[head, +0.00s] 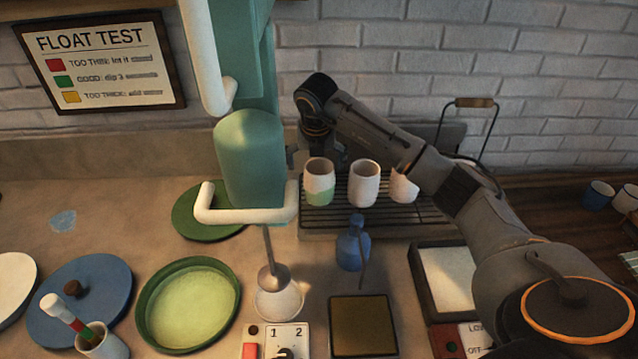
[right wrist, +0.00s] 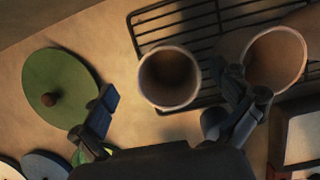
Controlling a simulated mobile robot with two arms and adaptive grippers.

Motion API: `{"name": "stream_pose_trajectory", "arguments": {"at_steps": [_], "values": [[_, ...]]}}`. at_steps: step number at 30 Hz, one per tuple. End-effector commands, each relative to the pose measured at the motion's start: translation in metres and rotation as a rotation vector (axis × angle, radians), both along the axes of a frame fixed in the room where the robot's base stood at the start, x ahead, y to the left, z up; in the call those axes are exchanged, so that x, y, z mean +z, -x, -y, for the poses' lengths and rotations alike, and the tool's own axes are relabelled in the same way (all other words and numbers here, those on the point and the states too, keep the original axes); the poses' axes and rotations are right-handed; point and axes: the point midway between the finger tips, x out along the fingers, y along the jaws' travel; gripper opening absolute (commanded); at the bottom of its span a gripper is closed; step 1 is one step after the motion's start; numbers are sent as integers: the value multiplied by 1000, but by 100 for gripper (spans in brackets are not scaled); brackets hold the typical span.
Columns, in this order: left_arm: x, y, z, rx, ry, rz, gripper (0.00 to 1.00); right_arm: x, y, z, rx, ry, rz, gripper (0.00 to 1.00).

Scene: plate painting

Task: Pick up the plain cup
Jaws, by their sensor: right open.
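Three cups stand in a row on a dark wire rack (head: 430,212). The left cup (head: 319,182) is pale with a green lower part. The middle cup (head: 363,184) looks plain off-white. The right cup (head: 404,187) is pale and partly covered by my arm. My right gripper (head: 315,152) is at the left cup, partly hidden behind it. In the right wrist view my open right gripper (right wrist: 170,108) has its fingers apart, with one cup (right wrist: 168,79) ahead between them. Another cup (right wrist: 275,60) is just beyond the right finger. My left gripper does not show.
A teal machine (head: 249,150) with white handles stands left of the cups. A blue bottle (head: 352,248) is in front of the rack. A green lid (head: 205,212) and a green-rimmed basin (head: 187,303) lie on the left. A brick wall is close behind.

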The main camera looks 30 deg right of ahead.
Motion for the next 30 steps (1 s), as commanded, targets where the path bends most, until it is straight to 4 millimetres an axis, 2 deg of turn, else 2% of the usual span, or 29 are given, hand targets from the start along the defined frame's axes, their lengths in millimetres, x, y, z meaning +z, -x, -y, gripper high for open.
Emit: {"name": "stream_pose_trajectory", "arguments": {"at_steps": [7,10,20,27,30], "values": [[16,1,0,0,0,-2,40,-30,1,10,-2,0,-5,99],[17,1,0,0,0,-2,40,-43,-4,11,-1,-2,-4,99],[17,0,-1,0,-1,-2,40,-51,-6,13,0,0,0,97],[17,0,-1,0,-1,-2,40,-50,-6,13,0,1,0,48],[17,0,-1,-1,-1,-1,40,-50,-6,13,0,1,1,31]]}}
